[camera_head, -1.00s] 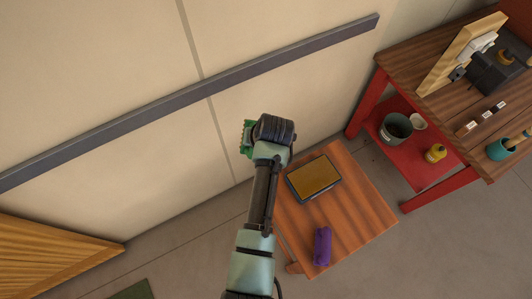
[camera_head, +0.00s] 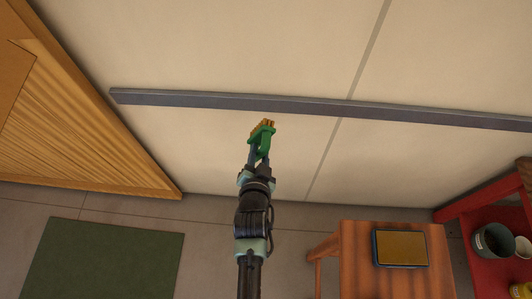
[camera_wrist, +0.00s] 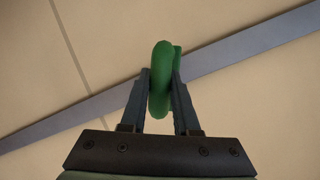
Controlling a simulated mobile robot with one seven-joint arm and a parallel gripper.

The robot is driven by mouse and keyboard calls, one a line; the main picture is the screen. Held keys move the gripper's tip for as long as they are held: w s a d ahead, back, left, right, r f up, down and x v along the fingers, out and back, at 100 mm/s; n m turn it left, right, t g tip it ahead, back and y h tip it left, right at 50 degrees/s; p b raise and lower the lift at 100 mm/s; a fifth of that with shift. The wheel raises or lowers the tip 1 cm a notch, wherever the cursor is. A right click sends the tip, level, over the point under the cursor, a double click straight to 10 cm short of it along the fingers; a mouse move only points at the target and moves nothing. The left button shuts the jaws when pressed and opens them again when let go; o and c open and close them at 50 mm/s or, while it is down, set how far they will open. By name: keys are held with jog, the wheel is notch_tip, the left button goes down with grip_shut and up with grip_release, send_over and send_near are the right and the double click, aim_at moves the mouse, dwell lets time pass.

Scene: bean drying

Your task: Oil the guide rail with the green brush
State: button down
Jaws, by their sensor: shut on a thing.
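The guide rail (camera_head: 230,101) is a long dark grey bar fixed along the pale wall; it also runs diagonally across the wrist view (camera_wrist: 235,58). My gripper (camera_head: 259,160) is shut on the green brush (camera_head: 264,136), which has a green body and tan bristles. The bristles point up toward the rail and appear just below its lower edge; I cannot tell whether they touch it. In the wrist view the green handle (camera_wrist: 160,80) is between the two fingers of my gripper (camera_wrist: 161,95), and the bristles are hidden there.
A wooden stool (camera_head: 355,260) holds a dark tray with a yellow-brown pad (camera_head: 401,248). A red shelf (camera_head: 480,215) with a grey pot (camera_head: 492,241) is at the right. A wooden panel (camera_head: 90,130) leans at the left, near a green mat (camera_head: 100,262). The wall around the rail is clear.

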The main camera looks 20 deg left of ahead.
aim_at(261, 136)
jog(key=shift+w+a+b, duration=0.25)
jog(key=shift+w+b, duration=0.15)
jog(key=shift+w, duration=0.5)
jog(key=shift+w+a+b, duration=0.3)
jog(key=shift+w+b, duration=0.15)
jog(key=shift+w, duration=0.45)
jog(key=shift+w+a+b, duration=0.25)
jog(key=shift+w+b, duration=0.15)
jog(key=shift+w, duration=0.5)
jog(key=shift+w+a+b, duration=0.2)
jog(key=shift+w+b, duration=0.35)
jog(key=shift+w, duration=0.35)
jog(key=shift+w+d+b, duration=0.15)
jog(key=shift+d+b, duration=0.1)
jog(key=shift+d, duration=0.5)
jog(key=shift+w+d+b, duration=0.15)
jog(key=shift+d+b, duration=0.1)
jog(key=shift+d, duration=0.45)
jog(key=w+d+b, duration=0.2)
jog(key=d+b, duration=0.2)
jog(key=d, duration=0.3)
jog(key=shift+w, duration=0.15)
